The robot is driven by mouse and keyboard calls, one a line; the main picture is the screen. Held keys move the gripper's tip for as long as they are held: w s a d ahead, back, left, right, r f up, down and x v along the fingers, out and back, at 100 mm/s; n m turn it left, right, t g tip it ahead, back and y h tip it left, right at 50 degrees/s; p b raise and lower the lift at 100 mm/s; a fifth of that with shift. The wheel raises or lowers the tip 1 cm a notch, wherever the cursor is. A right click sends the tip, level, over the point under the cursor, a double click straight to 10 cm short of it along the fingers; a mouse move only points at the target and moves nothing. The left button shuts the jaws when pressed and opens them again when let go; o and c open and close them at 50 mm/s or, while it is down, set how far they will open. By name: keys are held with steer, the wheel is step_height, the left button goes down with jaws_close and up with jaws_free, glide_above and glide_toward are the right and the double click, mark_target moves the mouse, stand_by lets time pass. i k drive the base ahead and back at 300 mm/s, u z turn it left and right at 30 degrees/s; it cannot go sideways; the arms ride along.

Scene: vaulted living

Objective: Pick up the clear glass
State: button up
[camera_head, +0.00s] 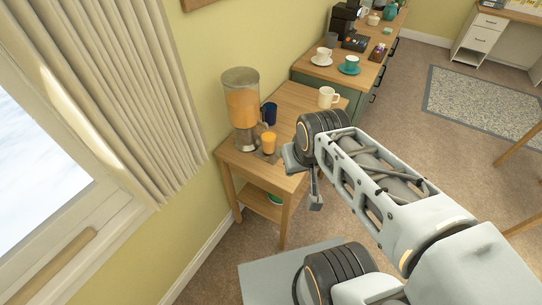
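A small glass (268,144) with orange contents stands on the wooden side table (232,158), just in front of the juice dispenser. It is the only likely clear glass I can make out. It appears upright, and its base is near the table's front edge. My gripper (312,186) is to the right of the glass and nearer to me, beside the table's front right side, apart from the glass. A finger points down. The gripper is small and partly hidden by its own wrist, so its opening is unclear. I see nothing held in it.
A tall dispenser (241,108) of orange juice stands behind the glass. A dark blue mug (270,112) and a white mug (328,97) stand on the same table. A green cabinet (346,90) with cups adjoins it. Curtains (120,80) hang left.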

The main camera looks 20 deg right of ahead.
mark_target(269, 137)
steer(key=u, duration=3.3)
steer(key=k, duration=0.75)
steer(key=z, duration=1.2)
steer(key=i, duration=0.5)
